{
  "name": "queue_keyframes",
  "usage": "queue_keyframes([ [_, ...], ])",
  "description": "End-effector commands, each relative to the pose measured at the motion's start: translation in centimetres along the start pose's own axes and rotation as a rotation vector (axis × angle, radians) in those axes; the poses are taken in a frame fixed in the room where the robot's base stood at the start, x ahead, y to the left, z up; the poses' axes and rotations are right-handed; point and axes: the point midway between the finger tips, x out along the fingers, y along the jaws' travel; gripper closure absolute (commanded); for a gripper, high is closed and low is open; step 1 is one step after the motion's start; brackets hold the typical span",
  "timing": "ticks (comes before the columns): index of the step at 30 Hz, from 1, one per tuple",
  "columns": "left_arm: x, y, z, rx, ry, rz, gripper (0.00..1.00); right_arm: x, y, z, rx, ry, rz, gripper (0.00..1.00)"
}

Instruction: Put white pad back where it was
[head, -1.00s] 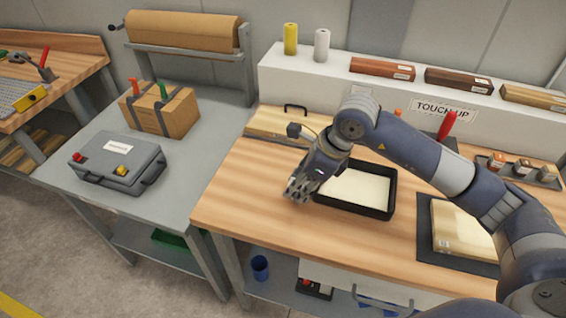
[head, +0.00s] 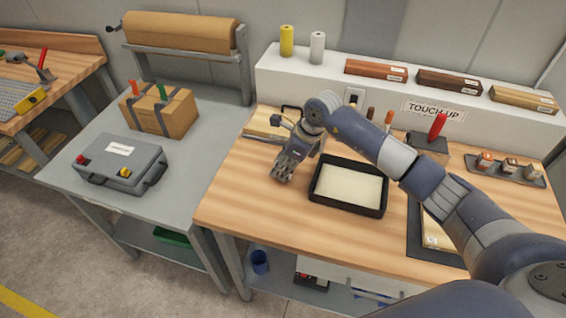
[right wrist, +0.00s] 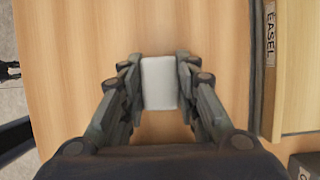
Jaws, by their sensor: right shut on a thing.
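The white pad (right wrist: 159,83) is between the fingers of my right gripper in the right wrist view, a small pale block with rounded corners. My right gripper (right wrist: 159,84) is shut on it, one finger on each side. In the head view my right gripper (head: 279,174) is over the wooden bench, left of the black tray, and its fingers hide the pad. How high the pad is above the wood I cannot tell. My left gripper is not in view.
A black tray (head: 383,210) with a cream filling stands right of my gripper. A board labelled EASEL (right wrist: 269,35) lies beside it in the right wrist view. A grey table (head: 187,180) with a case (head: 118,160) is left of the bench.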

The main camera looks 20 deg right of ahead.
Motion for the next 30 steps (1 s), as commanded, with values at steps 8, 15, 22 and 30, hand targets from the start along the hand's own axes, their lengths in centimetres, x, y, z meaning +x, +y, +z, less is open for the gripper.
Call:
queue_keyframes([
  [8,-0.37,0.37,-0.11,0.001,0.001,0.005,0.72,0.59,-0.09,-0.22,-0.001,-0.003,-0.003,0.98],
  [15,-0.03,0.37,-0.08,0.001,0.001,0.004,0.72,0.85,-0.09,-0.34,0.0,-0.003,-0.003,0.62],
  [22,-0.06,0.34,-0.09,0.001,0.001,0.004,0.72,0.84,-0.07,-0.33,0.0,-0.002,-0.002,0.51],
  [30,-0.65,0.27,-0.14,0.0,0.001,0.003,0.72,0.31,-0.06,-0.1,0.0,-0.003,-0.002,0.51],
])
